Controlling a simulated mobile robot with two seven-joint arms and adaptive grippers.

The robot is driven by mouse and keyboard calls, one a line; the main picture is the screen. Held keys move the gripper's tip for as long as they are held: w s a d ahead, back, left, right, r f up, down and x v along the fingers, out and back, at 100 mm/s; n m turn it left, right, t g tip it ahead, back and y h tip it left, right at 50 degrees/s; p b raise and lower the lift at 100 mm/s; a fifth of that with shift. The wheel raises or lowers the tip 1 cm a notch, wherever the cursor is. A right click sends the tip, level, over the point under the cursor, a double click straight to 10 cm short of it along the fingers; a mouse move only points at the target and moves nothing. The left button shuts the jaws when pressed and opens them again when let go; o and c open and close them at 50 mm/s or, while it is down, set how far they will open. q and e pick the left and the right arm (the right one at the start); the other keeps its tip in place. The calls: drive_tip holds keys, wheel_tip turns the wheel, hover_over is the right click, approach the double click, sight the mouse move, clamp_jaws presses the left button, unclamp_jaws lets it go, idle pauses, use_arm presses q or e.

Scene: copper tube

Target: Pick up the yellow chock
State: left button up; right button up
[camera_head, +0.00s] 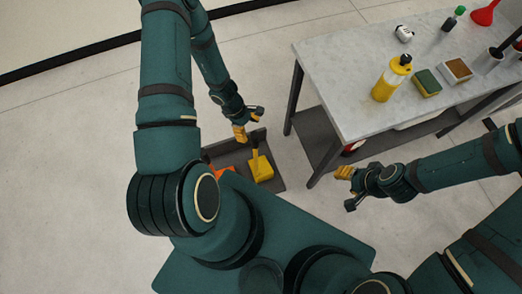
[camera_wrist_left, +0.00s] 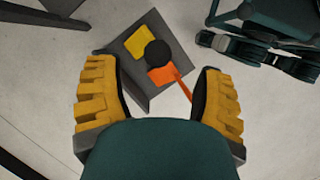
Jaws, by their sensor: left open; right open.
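The yellow chock (camera_head: 261,168) lies in a grey tray (camera_head: 274,184) on the floor, with an upright yellow handle. In the left wrist view, the yellow chock (camera_wrist_left: 118,46) is ahead, left of centre; a black round knob (camera_wrist_left: 158,53) partly covers that area. An orange chock (camera_head: 223,172) is beside it in the tray, partly hidden by my arm; it also shows in the left wrist view (camera_wrist_left: 161,76). My left gripper (camera_head: 249,123) is open and empty, above the tray's far side, apart from both chocks. My right gripper (camera_head: 347,188) is open and empty, right of the tray.
A marble-topped table (camera_head: 350,62) with a lower shelf stands right of the tray. It bears a yellow bottle (camera_head: 387,82), a sponge (camera_head: 427,83), a red funnel (camera_head: 484,14) and other items. One table leg is near the tray. Floor left of my left arm is clear.

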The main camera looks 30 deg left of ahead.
sight(256, 137)
use_arm(q)
drive_tip(key=shift+b+x, duration=0.95)
drive_tip(key=shift+x, duration=2.35)
drive_tip(key=shift+w, duration=0.15)
clamp_jaws()
drive_tip(key=shift+r, duration=0.1)
